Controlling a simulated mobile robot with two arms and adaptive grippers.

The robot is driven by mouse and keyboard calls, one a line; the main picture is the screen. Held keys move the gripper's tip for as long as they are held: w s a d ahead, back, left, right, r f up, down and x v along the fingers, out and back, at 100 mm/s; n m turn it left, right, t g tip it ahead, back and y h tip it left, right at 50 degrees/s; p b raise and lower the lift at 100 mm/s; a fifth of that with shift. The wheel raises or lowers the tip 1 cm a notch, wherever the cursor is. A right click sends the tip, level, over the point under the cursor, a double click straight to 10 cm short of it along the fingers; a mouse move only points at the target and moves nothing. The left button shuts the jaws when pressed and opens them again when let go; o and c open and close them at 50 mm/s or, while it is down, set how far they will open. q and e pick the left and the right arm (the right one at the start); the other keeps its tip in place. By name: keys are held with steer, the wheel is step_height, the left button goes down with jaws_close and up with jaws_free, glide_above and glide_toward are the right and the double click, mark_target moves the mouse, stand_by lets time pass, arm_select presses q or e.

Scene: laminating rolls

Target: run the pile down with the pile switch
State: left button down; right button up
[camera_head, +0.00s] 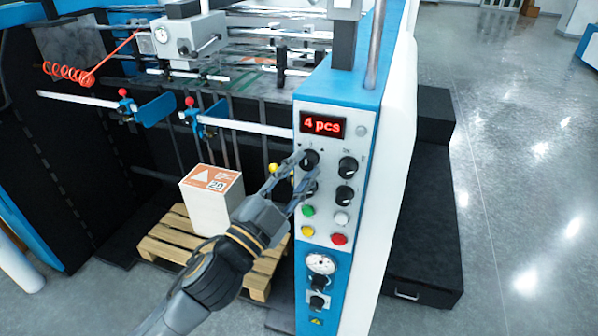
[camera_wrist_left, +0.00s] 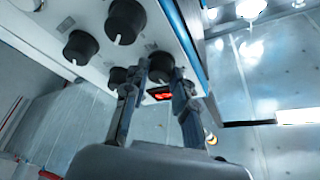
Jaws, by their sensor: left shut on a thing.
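In the left wrist view the same knob (camera_wrist_left: 160,68) sits between the fingertips, close to the display. I cannot read which knob is labelled as the pile switch. The pile (camera_head: 210,208), a white stack with an orange printed top, stands on a wooden pallet (camera_head: 168,243). My right gripper is not in view.
Blue guides and rails (camera_head: 215,122) of the machine hang above the pile. A black step (camera_head: 425,235) stands right of the panel; the grey floor beyond is clear.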

arm_select(q)
steer(key=c, duration=1.3)
jaws_free()
steer(key=shift+c, duration=0.2)
steer(key=shift+o, duration=1.4)
steer(key=shift+w, duration=0.2)
steer(key=v, duration=1.2)
